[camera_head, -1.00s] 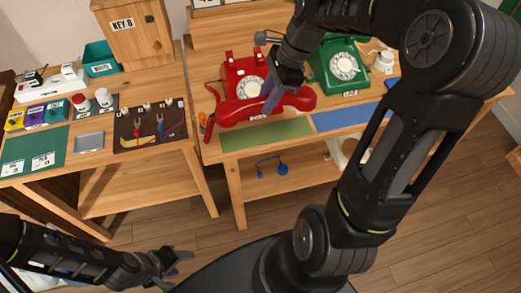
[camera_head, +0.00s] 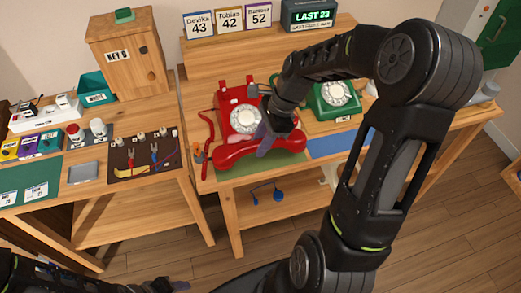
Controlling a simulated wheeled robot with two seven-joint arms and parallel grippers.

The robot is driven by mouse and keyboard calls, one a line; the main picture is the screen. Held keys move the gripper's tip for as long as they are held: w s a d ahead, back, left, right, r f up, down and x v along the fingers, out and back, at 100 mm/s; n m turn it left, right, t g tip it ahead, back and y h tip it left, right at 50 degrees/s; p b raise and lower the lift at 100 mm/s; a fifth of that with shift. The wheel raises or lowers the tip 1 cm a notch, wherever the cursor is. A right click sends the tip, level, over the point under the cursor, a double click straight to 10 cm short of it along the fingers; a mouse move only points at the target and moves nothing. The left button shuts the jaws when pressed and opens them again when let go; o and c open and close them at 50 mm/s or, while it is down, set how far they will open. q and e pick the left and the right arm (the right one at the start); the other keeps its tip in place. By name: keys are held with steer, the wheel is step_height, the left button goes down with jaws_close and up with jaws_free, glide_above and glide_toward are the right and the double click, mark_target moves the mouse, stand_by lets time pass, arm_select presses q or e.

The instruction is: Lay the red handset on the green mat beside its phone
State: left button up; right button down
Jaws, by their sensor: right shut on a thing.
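The red phone (camera_head: 239,121) stands on the right-hand table, with its white dial facing me. The red handset (camera_head: 234,158) lies across the picture in front of the phone, over the back part of the green mat (camera_head: 258,171). The mat's front strip shows bare. My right gripper (camera_head: 266,143) is shut on the middle of the handset and hides part of it. I cannot tell whether the handset touches the mat. My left gripper (camera_head: 172,286) is at the bottom edge, away from the tables and partly cut off; its jaw opening is unclear.
A green phone (camera_head: 335,99) and a blue mat (camera_head: 328,146) are to the right, partly behind my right arm. A red cord and small tools lie left of the red phone. The left table holds a tool mat (camera_head: 134,169) and a wooden key box (camera_head: 128,57).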

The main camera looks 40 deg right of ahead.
steer(key=shift+f, duration=1.85)
steer(key=shift+f, duration=0.2)
steer(key=c, duration=1.1)
jaws_free()
steer(key=shift+r, duration=0.15)
steer(key=v, duration=1.2)
steer(key=shift+a+r, duration=0.1)
